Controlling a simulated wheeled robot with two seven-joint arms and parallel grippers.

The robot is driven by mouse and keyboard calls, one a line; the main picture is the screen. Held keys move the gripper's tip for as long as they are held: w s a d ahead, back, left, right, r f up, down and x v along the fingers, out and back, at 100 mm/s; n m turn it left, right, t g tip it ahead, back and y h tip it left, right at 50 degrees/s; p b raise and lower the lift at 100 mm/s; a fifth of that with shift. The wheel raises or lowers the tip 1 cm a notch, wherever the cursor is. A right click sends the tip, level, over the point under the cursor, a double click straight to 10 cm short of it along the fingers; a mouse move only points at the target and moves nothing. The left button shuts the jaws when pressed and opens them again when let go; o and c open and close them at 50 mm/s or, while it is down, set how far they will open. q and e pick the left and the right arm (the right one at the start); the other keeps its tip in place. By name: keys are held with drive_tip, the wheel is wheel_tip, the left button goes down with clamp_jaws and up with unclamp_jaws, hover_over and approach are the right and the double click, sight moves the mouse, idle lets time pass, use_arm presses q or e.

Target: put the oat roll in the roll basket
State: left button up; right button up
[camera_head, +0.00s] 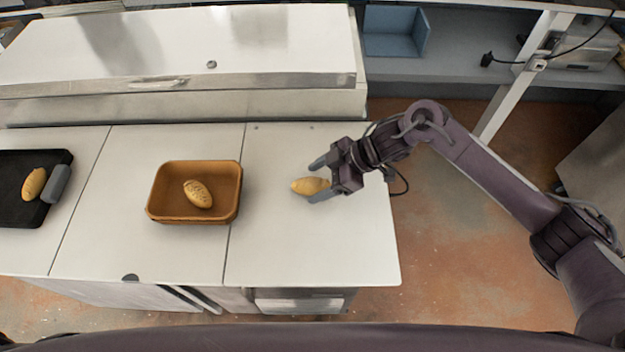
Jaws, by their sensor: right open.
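The roll basket (157,212) is a tan-brown rectangular tub on the middle of the white counter. One golden roll with dark marks on its top (198,194) lies inside it. A plain golden roll (304,186) lies on the right part of the counter. My right gripper (317,179) is open, with its fingers reaching left around this plain roll; contact cannot be told. I cannot tell from the picture which roll is the oat roll. My left gripper is not in view.
At the far left a black tray (14,203) holds another golden roll (34,184) and a grey block (55,184). A raised steel lid (180,55) runs along the counter's back. The counter between basket and right gripper is clear.

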sight(312, 180)
drive_tip(key=shift+x, duration=1.15)
drive_tip(key=c, duration=1.2)
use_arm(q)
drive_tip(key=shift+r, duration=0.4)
use_arm(e)
drive_tip(key=shift+r, duration=0.1)
use_arm(q)
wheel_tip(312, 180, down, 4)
drive_tip(key=b, duration=0.4)
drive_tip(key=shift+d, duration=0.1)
use_arm(e)
wheel_tip(312, 180, up, 20)
drive_tip(key=shift+d+f, duration=0.1)
